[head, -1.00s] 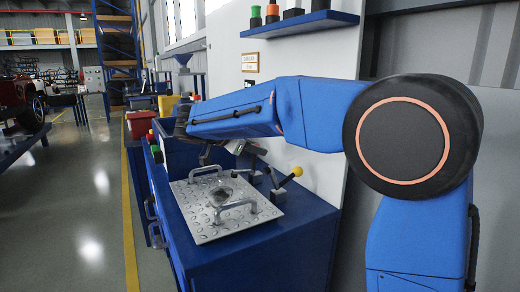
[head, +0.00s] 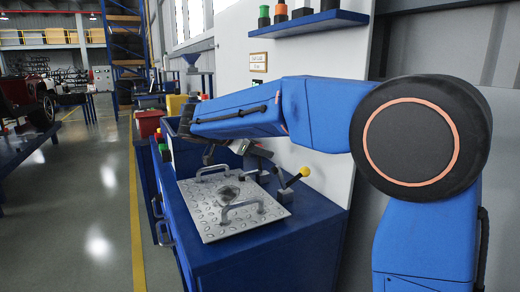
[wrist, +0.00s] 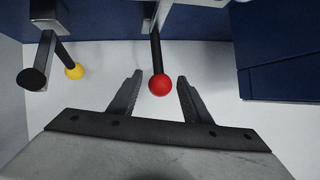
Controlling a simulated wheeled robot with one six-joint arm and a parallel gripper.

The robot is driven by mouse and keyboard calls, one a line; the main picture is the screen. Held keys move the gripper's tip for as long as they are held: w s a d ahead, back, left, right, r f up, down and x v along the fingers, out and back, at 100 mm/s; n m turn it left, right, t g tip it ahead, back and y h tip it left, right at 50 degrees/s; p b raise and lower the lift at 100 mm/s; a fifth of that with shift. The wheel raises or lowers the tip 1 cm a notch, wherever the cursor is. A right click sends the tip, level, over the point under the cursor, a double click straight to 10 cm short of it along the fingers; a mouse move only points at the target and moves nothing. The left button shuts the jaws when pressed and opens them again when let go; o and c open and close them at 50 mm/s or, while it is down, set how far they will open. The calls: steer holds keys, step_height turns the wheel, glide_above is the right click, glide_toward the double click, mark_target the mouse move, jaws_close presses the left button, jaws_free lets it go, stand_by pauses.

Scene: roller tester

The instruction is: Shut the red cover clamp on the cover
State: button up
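In the wrist view, the red ball knob (wrist: 160,86) of the cover clamp sits on a dark lever (wrist: 155,50), between my gripper's two fingers. My gripper (wrist: 160,77) is open, with a visible gap on both sides of the knob. In the head view, my gripper (head: 256,151) hangs over the far right side of the metal cover (head: 212,226). The red knob cannot be made out there, hidden by my arm and gripper. The cover is a studded plate with two handles, lying on the blue cabinet (head: 275,255).
A yellow-knobbed clamp lever (head: 305,171) stands tilted up at the cover's right; its knob also shows in the wrist view (wrist: 75,71), beside a black-ended bar (wrist: 32,79). A white wall panel (head: 325,90) rises behind.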

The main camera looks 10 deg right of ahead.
steer(key=shift+s+r, duration=0.1)
steer(key=v, duration=1.7)
steer(key=shift+a, duration=0.15)
steer(key=shift+s, duration=0.1)
